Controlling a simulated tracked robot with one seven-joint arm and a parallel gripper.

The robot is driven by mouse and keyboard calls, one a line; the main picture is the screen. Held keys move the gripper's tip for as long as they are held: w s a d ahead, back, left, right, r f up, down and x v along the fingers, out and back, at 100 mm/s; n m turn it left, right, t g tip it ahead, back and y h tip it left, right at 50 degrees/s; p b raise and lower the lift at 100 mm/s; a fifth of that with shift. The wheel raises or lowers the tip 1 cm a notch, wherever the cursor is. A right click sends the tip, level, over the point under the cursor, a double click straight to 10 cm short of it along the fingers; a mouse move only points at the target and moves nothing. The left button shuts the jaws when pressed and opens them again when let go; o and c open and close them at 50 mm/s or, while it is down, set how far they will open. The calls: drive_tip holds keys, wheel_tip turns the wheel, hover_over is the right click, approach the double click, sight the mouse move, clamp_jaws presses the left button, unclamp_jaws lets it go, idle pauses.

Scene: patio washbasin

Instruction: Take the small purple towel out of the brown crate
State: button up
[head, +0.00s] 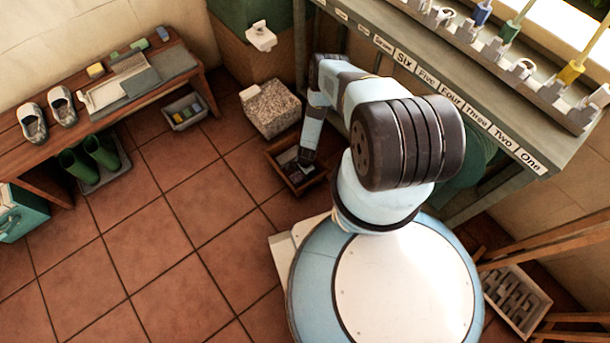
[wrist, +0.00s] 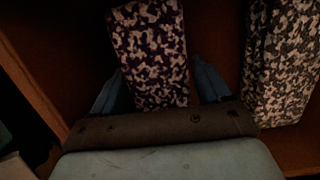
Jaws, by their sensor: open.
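The brown crate (head: 283,174) stands on the tiled floor, partly hidden by my arm; its wall also shows in the wrist view (wrist: 32,82). My gripper (wrist: 160,82) is open and reaches down into the crate; it also shows in the head view (head: 306,157). A folded towel with a dark purple and pale speckle (wrist: 150,48) lies between the two fingers, with a finger on either side. Whether the fingers touch it I cannot tell. Its near end is hidden behind my gripper's body. A second speckled, greyer folded item (wrist: 283,62) lies to the right, outside the fingers.
A speckled box (head: 271,108) stands just behind the crate. A grey bin (head: 184,111) with small coloured items stands further left. The workbench with numbered labels (head: 430,75) runs close along the right of my arm.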

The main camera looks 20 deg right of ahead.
drive_tip(key=c, duration=0.9)
drive_tip(key=shift+o, duration=0.2)
drive_tip(key=shift+r, duration=0.1)
